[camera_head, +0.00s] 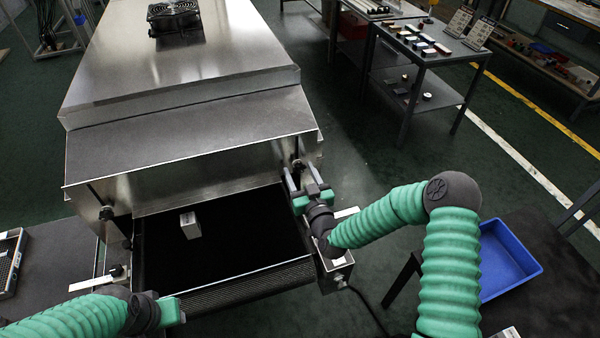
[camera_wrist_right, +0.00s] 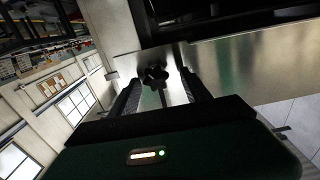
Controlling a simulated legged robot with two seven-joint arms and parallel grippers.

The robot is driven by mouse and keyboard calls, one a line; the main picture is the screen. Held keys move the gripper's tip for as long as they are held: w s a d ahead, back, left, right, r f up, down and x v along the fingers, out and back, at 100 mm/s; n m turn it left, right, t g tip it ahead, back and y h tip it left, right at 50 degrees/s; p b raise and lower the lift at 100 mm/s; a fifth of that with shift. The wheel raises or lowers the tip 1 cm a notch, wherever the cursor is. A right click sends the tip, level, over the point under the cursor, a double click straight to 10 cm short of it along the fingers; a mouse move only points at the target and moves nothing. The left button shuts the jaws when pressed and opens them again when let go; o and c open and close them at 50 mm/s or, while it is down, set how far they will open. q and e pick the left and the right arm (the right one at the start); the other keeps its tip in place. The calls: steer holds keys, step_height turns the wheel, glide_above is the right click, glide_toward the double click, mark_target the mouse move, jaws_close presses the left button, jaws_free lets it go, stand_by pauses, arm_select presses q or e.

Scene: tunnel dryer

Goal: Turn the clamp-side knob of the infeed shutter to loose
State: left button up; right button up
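The tunnel dryer's infeed shutter (camera_head: 215,183) is a bare metal plate above the dark belt opening. A dark lobed knob (camera_wrist_right: 155,76) sits on a metal plate in the right wrist view. It also shows at the dryer's right front corner in the head view (camera_head: 297,164), partly hard to make out. My right gripper (camera_head: 291,178) is at that corner, its fingers pointing at the knob. In the right wrist view the fingers are apart, one on each side of the knob, with visible gaps. A second dark knob (camera_head: 106,213) is at the left corner. My left gripper (camera_head: 172,311) is low at the left; its fingers are unclear.
A small pale box (camera_head: 190,225) lies on the black belt (camera_head: 160,255). A metal box (camera_head: 338,265) stands beside the belt under my right forearm. A blue tray (camera_head: 508,262) is at the right. A cart (camera_head: 415,50) with several small blocks stands behind.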

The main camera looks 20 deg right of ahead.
steer(key=shift+d+f, duration=0.1)
steer(key=shift+d, duration=0.3)
steer(key=c, duration=0.7)
jaws_close()
steer(key=shift+a+m, duration=0.1)
steer(key=shift+m, duration=0.3)
arm_select(q)
steer(key=shift+d+f+b, duration=0.25)
steer(key=shift+f+b, duration=0.05)
arm_select(e)
steer(key=shift+m, duration=1.1)
steer(key=o, duration=0.8)
jaws_free()
steer(key=shift+o, duration=0.2)
arm_select(q)
steer(key=shift+p+v, duration=0.75)
steer(key=shift+v, duration=0.05)
arm_select(e)
steer(key=s, duration=1.7)
steer(key=shift+d, duration=0.45)
